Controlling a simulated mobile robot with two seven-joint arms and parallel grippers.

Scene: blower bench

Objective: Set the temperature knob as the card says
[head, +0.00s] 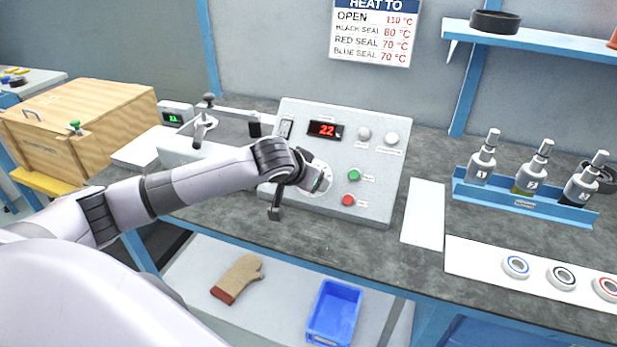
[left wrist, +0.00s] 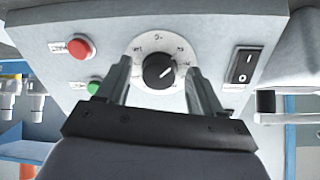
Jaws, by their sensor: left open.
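The black temperature knob (left wrist: 159,71) sits on a round white dial (left wrist: 150,42) in the left wrist view, its white pointer line slanting towards the upper right there. My left gripper (left wrist: 158,66) is open, with one finger on each side of the knob; I cannot tell if they touch it. In the head view my left gripper (head: 314,178) is at the heater's front panel (head: 366,133) and hides the knob. The red display (head: 325,130) reads about 22. The wall card (head: 374,32) lists open 110 °C, black seal 80 °C, red seal 70 °C and blue seal 70 °C. My right gripper is out of view.
A green button (head: 354,175) and a red button (head: 348,200) are close to the gripper. A rocker switch (left wrist: 243,66) is on the knob's other side. A blue rack (head: 525,203) of bottles and several ringed seals (head: 516,266) are at the right. A wooden box (head: 85,130) is at the left.

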